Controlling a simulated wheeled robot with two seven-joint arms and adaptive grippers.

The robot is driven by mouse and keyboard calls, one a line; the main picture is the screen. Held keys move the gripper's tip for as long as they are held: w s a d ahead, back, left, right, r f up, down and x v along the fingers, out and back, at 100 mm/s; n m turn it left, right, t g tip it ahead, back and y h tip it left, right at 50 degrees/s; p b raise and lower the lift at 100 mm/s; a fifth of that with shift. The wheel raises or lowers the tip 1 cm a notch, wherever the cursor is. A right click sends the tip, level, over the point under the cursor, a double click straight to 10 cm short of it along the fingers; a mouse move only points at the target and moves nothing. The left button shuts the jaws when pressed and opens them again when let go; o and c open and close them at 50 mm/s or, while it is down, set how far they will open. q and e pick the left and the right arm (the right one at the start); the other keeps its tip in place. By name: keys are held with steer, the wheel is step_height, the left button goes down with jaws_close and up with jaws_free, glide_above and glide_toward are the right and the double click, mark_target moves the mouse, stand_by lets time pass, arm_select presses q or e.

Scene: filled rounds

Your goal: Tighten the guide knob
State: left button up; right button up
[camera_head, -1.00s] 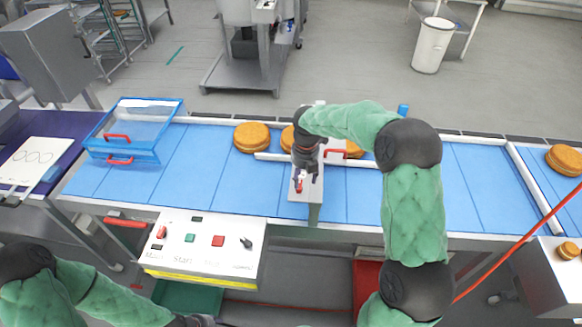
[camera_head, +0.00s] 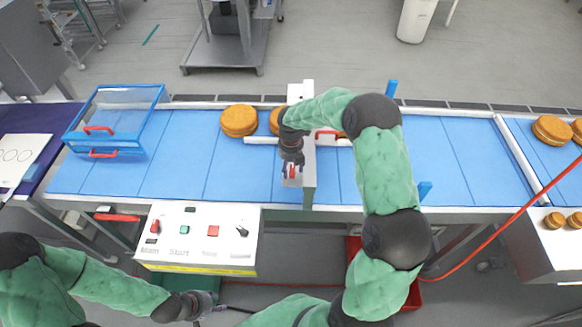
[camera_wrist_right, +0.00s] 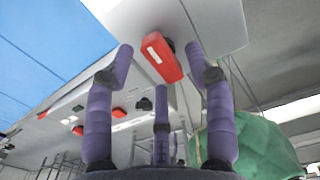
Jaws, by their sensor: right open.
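The guide knob (camera_head: 292,171) is a small red bar handle on the near end of a light grey bracket (camera_head: 308,165) across the belt. In the right wrist view the red knob (camera_wrist_right: 161,57) has a white stripe and sits on a pale plate. My right gripper (camera_head: 291,166) is at the knob from above. In the right wrist view its purple fingers (camera_wrist_right: 165,75) are spread apart, with the knob between and beyond the tips; I see no contact. My left gripper (camera_head: 205,301) is low in front of the control box, away from the knob; its fingers are too small to read.
Filled rounds (camera_head: 239,120) lie on the blue belt (camera_head: 400,160) behind a white guide rail (camera_head: 262,140). A clear guard with red handles (camera_head: 115,125) stands left. A control box (camera_head: 200,237) with buttons is in front. A red cable (camera_head: 500,225) runs at right.

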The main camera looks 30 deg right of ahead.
steer(key=shift+w+f, duration=0.1)
steer(key=shift+f, duration=0.4)
jaws_close()
